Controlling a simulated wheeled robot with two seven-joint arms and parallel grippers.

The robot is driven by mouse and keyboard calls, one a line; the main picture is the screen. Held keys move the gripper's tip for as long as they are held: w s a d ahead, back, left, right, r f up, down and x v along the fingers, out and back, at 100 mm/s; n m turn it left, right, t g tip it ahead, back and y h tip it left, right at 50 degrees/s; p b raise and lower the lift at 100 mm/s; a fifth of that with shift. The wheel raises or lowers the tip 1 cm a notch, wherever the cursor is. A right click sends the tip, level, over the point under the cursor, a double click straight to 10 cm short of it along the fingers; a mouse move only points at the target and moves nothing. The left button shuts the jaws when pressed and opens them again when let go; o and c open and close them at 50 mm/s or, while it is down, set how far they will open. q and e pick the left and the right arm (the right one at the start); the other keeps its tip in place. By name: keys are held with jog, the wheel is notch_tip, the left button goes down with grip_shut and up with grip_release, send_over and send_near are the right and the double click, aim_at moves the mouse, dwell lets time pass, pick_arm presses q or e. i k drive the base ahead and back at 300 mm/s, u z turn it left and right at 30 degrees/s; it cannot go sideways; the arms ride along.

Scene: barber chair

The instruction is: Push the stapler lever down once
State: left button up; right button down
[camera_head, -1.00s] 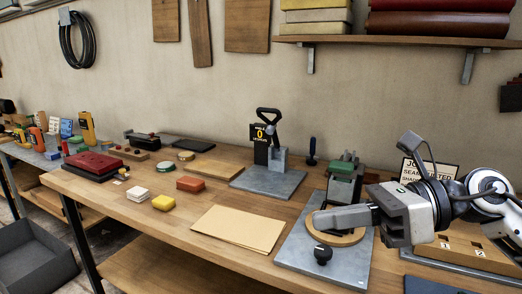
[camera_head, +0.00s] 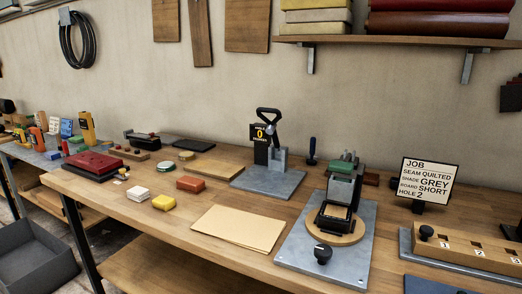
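A bench device with a black upright handle (camera_head: 268,117) stands on a grey metal plate (camera_head: 268,187) at the middle back; a small black sign with a yellow 0 (camera_head: 259,133) is beside the handle. To its right, a grey and green device (camera_head: 344,170) stands on another plate (camera_head: 300,248). A black frame-like part (camera_head: 337,217) lies on the round wooden disc (camera_head: 352,236) in front of it. I cannot tell for certain which device is the stapler. Neither gripper shows in the head view.
A job card (camera_head: 428,180) reads seam quilted, shade grey, board short, hole 2. A numbered wooden block (camera_head: 470,245) lies at the right. A tan sheet (camera_head: 238,229), coloured blocks (camera_head: 190,184) and a red pad (camera_head: 93,162) occupy the bench. A black knob (camera_head: 323,253) rises from the right plate.

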aim_at(344, 167)
jog(key=u, duration=2.05)
jog(key=k, duration=0.9)
jog(key=z, duration=1.25)
jog(key=i, duration=0.5)
